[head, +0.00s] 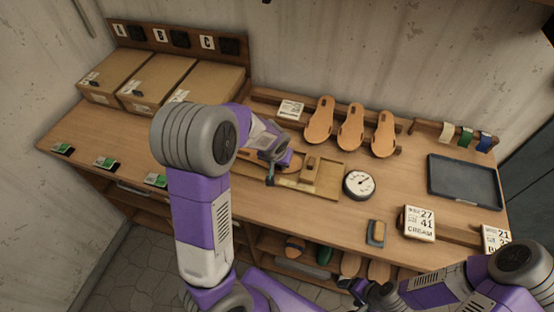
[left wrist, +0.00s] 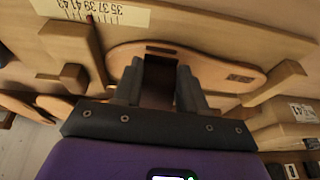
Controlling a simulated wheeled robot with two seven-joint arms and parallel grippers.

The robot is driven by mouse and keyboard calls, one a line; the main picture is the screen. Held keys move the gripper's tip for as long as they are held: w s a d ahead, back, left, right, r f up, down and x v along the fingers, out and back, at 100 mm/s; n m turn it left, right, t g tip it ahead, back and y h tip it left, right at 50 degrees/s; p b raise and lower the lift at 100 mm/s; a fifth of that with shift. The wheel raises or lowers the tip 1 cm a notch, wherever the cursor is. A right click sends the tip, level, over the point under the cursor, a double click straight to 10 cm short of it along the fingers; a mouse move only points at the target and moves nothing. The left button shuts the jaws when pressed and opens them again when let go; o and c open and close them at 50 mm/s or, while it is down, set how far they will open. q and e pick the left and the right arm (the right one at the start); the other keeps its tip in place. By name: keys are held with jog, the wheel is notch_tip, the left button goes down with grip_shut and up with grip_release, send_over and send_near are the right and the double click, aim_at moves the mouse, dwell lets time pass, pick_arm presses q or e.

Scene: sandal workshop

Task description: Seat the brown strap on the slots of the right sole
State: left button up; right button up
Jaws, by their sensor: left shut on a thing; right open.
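A tan sole (head: 292,160) lies in the wooden jig (head: 328,188) on the bench. In the left wrist view the sole (left wrist: 215,66) stretches across behind my fingers, with a dark slot showing near its middle. My left gripper (left wrist: 160,92) is shut on the dark brown strap (left wrist: 158,82), which is right over the sole. Whether the strap touches the slots is hidden by the fingers. In the head view my left gripper (head: 271,172) is over the jig, partly covered by its arm. My right gripper (head: 358,289) is open and empty at the lower right, in front of the bench.
A round dial (head: 359,184) stands right of the jig. Three soles (head: 350,127) lean on a rack behind. White, green and blue straps (head: 466,137) hang at the back right, near a dark tray (head: 464,180). Boxes (head: 155,82) fill the back left.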

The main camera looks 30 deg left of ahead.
pick_arm(q)
jog(key=shift+f, duration=0.45)
jog(key=shift+f+b, duration=0.35)
jog(key=shift+b, duration=0.15)
jog(key=o, duration=1.1)
jog(key=shift+r, duration=0.1)
jog(key=a+p+v, duration=0.1)
jog(key=v, duration=0.6)
jog(key=shift+d+r, duration=0.2)
jog(key=shift+d, duration=0.35)
